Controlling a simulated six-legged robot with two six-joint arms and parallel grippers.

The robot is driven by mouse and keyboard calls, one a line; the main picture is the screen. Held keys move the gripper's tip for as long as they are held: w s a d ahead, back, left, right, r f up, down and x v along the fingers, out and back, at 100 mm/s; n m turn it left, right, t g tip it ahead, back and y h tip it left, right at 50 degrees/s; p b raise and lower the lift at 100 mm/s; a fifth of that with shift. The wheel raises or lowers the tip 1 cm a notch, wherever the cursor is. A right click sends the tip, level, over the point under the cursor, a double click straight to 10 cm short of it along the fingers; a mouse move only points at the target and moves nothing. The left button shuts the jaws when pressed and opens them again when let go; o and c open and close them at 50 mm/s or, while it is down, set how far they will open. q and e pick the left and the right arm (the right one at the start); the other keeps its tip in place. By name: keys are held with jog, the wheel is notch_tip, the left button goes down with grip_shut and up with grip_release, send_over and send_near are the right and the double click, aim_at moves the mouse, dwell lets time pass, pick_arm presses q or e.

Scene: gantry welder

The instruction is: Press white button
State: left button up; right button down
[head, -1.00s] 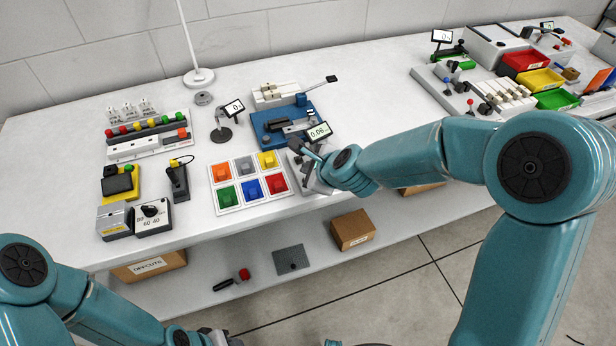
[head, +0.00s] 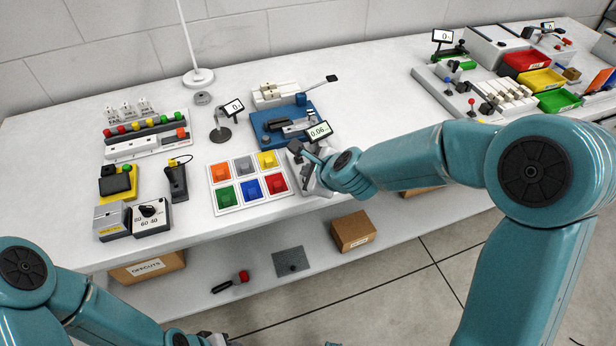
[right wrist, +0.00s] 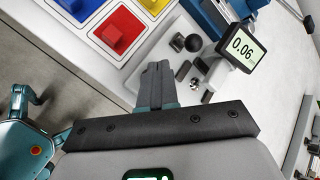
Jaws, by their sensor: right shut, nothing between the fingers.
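A white panel (head: 208,180) near the front edge of the bench carries two rows of square buttons. The pale grey-white button (head: 244,167) is in the middle of the back row, between the orange button (head: 221,172) and the yellow button (head: 267,160). My right gripper (head: 296,148) is just right of the panel, apart from the pale button. In the right wrist view its fingers (right wrist: 157,75) are shut and empty, with the red button (right wrist: 118,30) to their upper left. The pale button does not show there. My left gripper (head: 216,339) is barely visible at the bottom edge.
A device with a 0.06 display (head: 318,132) stands close beside my right gripper, by a blue fixture (head: 263,132). A black handheld device (head: 177,182) and a dial box (head: 151,216) are left of the panel.

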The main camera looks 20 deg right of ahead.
jog(key=shift+f, duration=0.25)
jog(key=shift+r, duration=0.15)
dwell(0.3)
jog(key=shift+r+p, duration=0.65)
jog(key=shift+r, duration=0.1)
notch_tip(320, 180, up, 5)
jog(key=p, duration=0.4)
jog(key=shift+p, duration=0.35)
dwell(0.4)
